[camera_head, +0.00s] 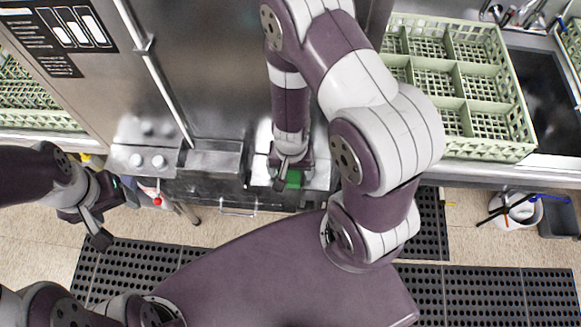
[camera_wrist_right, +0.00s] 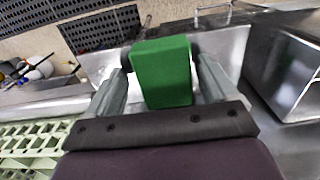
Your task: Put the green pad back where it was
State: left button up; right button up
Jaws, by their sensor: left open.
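The green pad (camera_wrist_right: 162,72) sits between the two fingers of my right gripper (camera_wrist_right: 161,62) in the right wrist view, with a finger against each side. In the head view only a small part of the green pad (camera_head: 293,179) shows below my right gripper (camera_head: 288,172), above the steel counter by the machine. Whether the pad touches the steel under it is not clear. My left gripper (camera_head: 115,214) is open and empty at the left, over the floor in front of the machine.
A steel dish machine (camera_head: 225,70) stands at the back. A green compartment rack (camera_head: 465,88) is on the right counter, beside a dark sink (camera_head: 540,95). A white bucket (camera_head: 520,208) and black mats (camera_head: 490,292) are on the floor.

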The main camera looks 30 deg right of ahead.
jog(key=shift+w+r, duration=0.2)
notch_tip(320, 180, up, 12)
jog(key=p, duration=0.7)
jog(key=shift+f+p, duration=0.15)
jog(key=shift+p, duration=0.25)
